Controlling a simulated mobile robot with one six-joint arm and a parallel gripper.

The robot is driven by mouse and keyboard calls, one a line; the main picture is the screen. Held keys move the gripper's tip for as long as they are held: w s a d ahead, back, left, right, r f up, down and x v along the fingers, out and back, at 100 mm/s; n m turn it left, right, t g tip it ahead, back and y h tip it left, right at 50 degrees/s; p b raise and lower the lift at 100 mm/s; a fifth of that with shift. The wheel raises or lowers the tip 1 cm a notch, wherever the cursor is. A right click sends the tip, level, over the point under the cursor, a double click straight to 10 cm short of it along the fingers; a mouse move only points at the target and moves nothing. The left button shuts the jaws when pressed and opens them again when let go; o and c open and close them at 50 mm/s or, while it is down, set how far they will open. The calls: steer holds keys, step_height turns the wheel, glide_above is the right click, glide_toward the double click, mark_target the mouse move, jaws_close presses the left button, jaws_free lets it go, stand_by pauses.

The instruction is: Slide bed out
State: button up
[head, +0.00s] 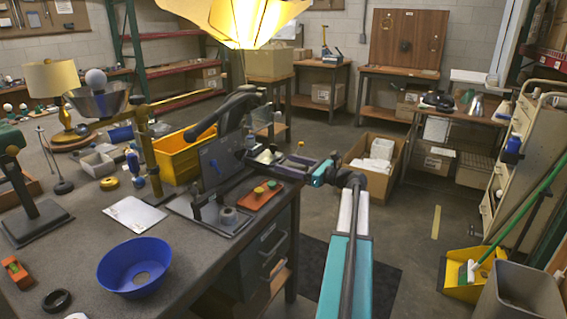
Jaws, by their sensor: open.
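A dark grey bench machine (222,163) with an upright plate and a black curved lever (228,112) stands at the right edge of the workbench. Its flat grey base plate (213,221) lies on the bench top and carries a small round grey part. I cannot tell for sure which part is the bed. My gripper (268,157) is open at the right side of the machine, near the bench edge. My teal and white arm reaches to it from the lower right. The fingertips are small here, and I cannot tell whether they touch the machine.
An orange tray (254,195) lies beside the machine. A yellow bin (184,155) stands behind it, and a blue bowl (134,267) sits at the front. A lit yellow lampshade (238,18) hangs above. A cardboard box (377,167) stands on the floor beyond my arm. Floor to the right is partly clear.

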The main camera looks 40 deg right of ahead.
mark_target(281, 162)
steer(key=shift+x, duration=1.8)
